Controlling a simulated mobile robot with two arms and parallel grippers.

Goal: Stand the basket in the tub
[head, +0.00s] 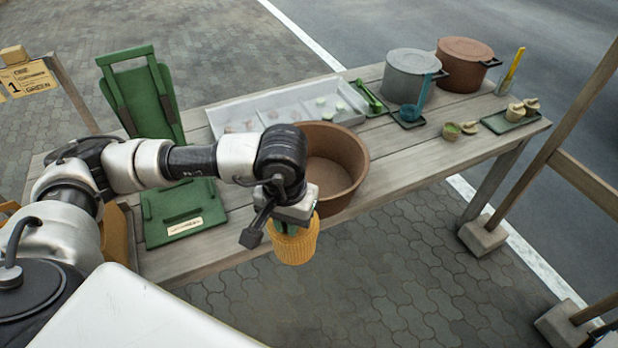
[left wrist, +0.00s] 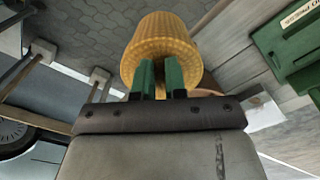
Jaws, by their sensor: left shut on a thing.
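The yellow woven basket (head: 293,245) hangs from my left gripper (head: 284,222), in front of the table's front edge. The left wrist view shows the basket (left wrist: 160,42) between and beyond the green fingers of my left gripper (left wrist: 160,82), which is shut on it. The exact grip point is partly hidden by the gripper. The brown round tub (head: 340,160) stands on the table behind and right of the gripper. Its inside looks empty where I see it; my arm hides its left part. The basket is outside the tub. My right gripper is not in view.
A white divided tray (head: 240,113) lies behind the tub. A green board (head: 185,228) lies on the left, with a green folding stand (head: 145,95) behind it. A grey pot (head: 409,75) and a brown pot (head: 463,65) stand at the far right. Bare table planks lie right of the tub.

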